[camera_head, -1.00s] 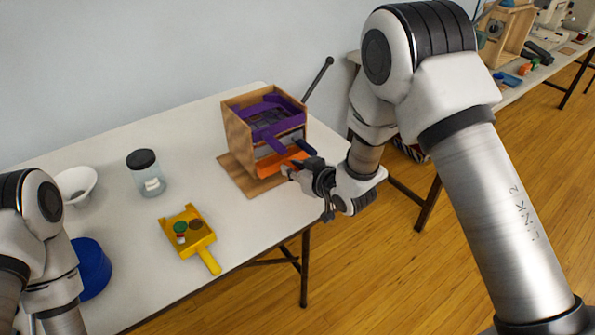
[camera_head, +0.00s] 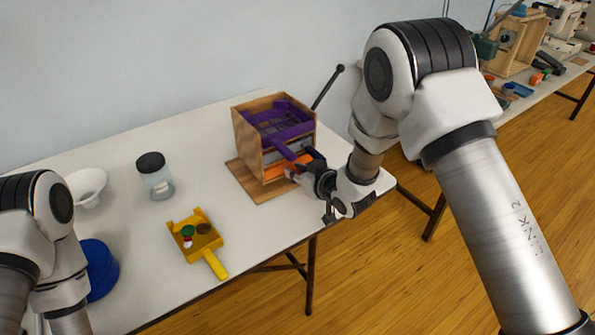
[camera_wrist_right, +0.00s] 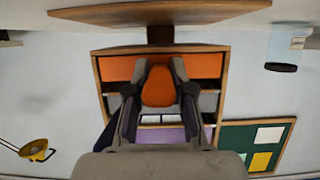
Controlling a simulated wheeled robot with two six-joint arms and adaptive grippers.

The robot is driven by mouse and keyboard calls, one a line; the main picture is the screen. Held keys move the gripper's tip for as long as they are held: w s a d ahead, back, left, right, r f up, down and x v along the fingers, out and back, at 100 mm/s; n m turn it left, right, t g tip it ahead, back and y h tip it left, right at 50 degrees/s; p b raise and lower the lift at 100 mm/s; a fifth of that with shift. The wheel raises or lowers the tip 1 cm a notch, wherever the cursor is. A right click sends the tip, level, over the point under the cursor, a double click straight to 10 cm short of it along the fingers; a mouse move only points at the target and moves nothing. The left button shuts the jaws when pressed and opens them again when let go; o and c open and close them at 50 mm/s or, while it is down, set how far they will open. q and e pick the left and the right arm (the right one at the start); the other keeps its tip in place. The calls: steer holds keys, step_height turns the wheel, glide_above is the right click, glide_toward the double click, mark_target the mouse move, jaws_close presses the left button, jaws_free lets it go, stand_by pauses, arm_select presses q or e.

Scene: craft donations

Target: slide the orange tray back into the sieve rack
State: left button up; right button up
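The wooden sieve rack (camera_head: 247,140) stands on its base board on the white table. The orange tray (camera_head: 283,172) sits in the rack's lower part, its front strip showing under a grey layer. In the right wrist view the tray's orange front (camera_wrist_right: 117,69) is nearly level with the rack's frame. My right gripper (camera_head: 297,174) is at the front of the rack; in the wrist view its fingers (camera_wrist_right: 159,78) flank the tray's orange handle (camera_wrist_right: 158,90) closely on both sides and appear shut on it. My left arm shows at the left edge; its gripper is out of view.
A purple tray (camera_head: 282,124) tops the rack, its handle out front. A yellow scoop (camera_head: 187,246) holding small items, a black-lidded jar (camera_head: 156,180), a white bowl (camera_head: 87,185) and a blue round thing (camera_head: 100,270) are left of the rack. Table is clear between scoop and rack.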

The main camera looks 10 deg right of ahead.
steer(key=o, duration=0.4)
steer(key=shift+c, duration=0.2)
steer(key=shift+s+r, duration=0.1)
steer(key=shift+s, duration=0.05)
steer(key=v, duration=1.2)
steer(key=s+f+g+p, duration=0.1)
steer(key=s+f, duration=0.1)
steer(key=f, duration=0.1)
steer(key=s+f+g+p, duration=0.1)
steer(key=s+f+p, duration=0.1)
steer(key=s+f+g+p, duration=0.1)
steer(key=s+f, duration=0.1)
steer(key=f, duration=0.1)
steer(key=shift+f+m+h, duration=0.3)
steer(key=shift+m+h, duration=0.1)
steer(key=s+d+f+m+g+h+p, duration=0.1)
steer(key=s+f+g, duration=0.4)
steer(key=s, duration=0.7)
steer(key=s+d+f+m+g+h+p, duration=0.2)
steer(key=s+f, duration=0.5)
steer(key=s, duration=0.5)
steer(key=d+g+p, duration=0.1)
steer(key=d+g, duration=0.1)
steer(key=shift+d+m+g+h, duration=0.3)
steer(key=shift+d+g+h, duration=0.1)
